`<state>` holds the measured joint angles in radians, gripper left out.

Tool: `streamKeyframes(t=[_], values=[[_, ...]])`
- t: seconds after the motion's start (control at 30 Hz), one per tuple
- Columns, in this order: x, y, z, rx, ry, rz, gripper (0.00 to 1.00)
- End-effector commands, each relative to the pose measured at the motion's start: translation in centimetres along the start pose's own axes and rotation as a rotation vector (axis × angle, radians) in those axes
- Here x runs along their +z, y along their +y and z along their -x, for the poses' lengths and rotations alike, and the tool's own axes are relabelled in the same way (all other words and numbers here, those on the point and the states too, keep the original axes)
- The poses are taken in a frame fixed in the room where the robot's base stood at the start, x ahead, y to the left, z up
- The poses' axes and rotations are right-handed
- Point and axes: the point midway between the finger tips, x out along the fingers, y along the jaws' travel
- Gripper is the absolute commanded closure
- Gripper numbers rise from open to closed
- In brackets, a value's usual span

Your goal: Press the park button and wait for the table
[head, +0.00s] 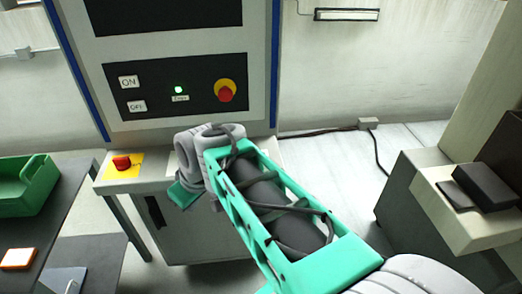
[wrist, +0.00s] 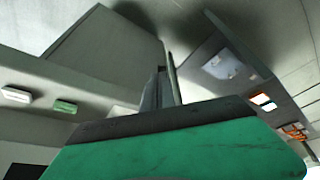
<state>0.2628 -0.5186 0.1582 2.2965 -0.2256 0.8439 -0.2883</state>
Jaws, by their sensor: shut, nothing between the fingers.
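A red push button (head: 122,163) sits on a yellow plate on the ledge at the left of the cabinet. A red mushroom button on a yellow ring (head: 225,92) is on the black control panel (head: 150,80), with ON and OFF keys and a lit green lamp (head: 178,90) over a small label I cannot read. No park marking is legible. My gripper (head: 183,194) is in front of the cabinet, right of and below the ledge button and apart from it; its fingertips are mostly hidden by my wrist. In the wrist view its narrow fingers (wrist: 167,82) are together and empty. No table motion can be told.
A green bin (head: 25,190) and an orange-and-white block (head: 18,259) are on a dark bench at left. A grey machine with a pale top (head: 465,215) stands at right. A cable runs along the wall base.

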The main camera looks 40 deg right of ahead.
Motion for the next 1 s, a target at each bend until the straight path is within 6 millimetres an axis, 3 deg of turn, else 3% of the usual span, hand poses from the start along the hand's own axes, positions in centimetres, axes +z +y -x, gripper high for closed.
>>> streamKeyframes(t=[0.03,0.1,0.17,0.3,0.4,0.5,0.6,1.0], values=[[-1.8,3.2,1.1,-0.003,0.030,0.047,1.00],[-3.7,7.6,2.1,-0.006,0.095,0.161,1.00],[-4.7,11.6,3.1,0.005,0.152,0.256,1.00],[-4.5,20.3,6.0,0.071,0.277,0.461,1.00],[-3.1,24.7,7.8,0.129,0.337,0.574,1.00],[-2.0,27.2,9.0,0.172,0.372,0.646,1.00],[-1.5,28.0,9.5,0.190,0.386,0.680,1.00],[-1.4,28.0,9.2,0.191,0.386,0.684,1.00]])
